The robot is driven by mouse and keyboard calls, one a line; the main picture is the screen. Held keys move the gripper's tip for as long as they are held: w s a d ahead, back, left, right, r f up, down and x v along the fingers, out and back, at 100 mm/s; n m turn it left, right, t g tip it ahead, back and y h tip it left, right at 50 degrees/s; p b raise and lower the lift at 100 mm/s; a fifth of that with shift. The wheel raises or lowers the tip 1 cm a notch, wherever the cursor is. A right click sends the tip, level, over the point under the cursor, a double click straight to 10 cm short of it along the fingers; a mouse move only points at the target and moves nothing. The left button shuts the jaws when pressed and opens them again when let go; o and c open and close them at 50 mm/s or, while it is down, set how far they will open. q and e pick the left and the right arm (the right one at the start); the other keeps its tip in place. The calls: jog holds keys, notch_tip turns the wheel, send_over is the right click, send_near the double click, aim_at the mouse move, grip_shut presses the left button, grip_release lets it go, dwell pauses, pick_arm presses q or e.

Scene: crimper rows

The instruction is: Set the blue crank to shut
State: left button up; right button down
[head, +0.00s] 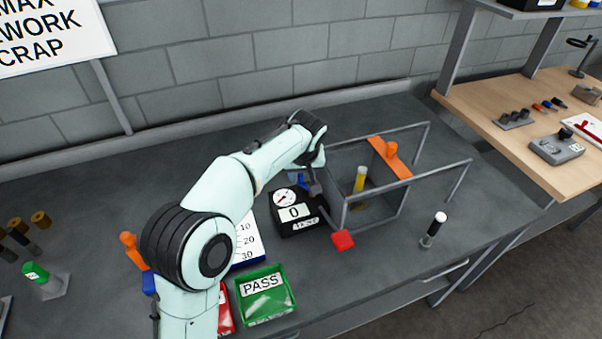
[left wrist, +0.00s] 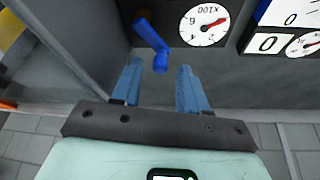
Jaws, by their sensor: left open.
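The blue crank (left wrist: 148,33) shows in the left wrist view as a slanted bar with a round knob at its lower end. It is beside a white round dial. In the head view a bit of the blue crank (head: 301,179) shows beside my gripper, partly hidden by it. My left gripper (left wrist: 158,82) is open, its two blue fingers on either side of the knob's lower end in the picture. I cannot tell whether they touch it. In the head view my left gripper (head: 315,184) is over the bench between the gauge box and the frame. My right gripper is not in view.
A black gauge box (head: 314,212) sits below the gripper. A metal-framed bin (head: 378,205) with an orange bar (head: 391,160) and a red block (head: 343,240) stand close on the right. A green PASS tray (head: 266,309) is in front. The back of the bench is clear.

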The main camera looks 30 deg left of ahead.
pick_arm(q)
jog(key=shift+w+a+f, duration=0.15)
jog(key=shift+w+f, duration=0.05)
jog(key=shift+f, duration=0.4)
grip_shut()
